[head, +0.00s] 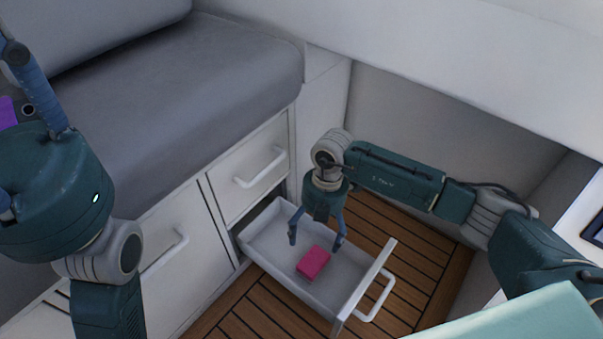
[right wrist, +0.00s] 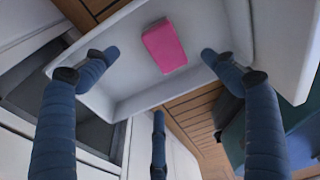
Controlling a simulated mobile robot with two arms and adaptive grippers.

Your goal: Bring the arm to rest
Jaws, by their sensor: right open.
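My right gripper (head: 315,240) hangs from the right arm, pointing down over a pulled-out drawer (head: 262,228). Its fingers are spread apart with nothing between them. A pink block (head: 313,262) lies on the drawer floor, below and slightly in front of the fingertips. In the right wrist view the pink block (right wrist: 164,46) lies beyond the open fingers, apart from them. My left gripper (head: 45,90) is at the left edge, raised in front of the bench; only part of its blue fingers shows, so I cannot tell its opening.
A grey cushioned bench (head: 210,90) stands over white cabinet fronts with handles (head: 262,168). The open drawer's front and handle (head: 378,297) stick out over a plank floor (head: 425,255). A pale wall (head: 400,120) stands behind my right arm. A purple thing (head: 7,113) shows at far left.

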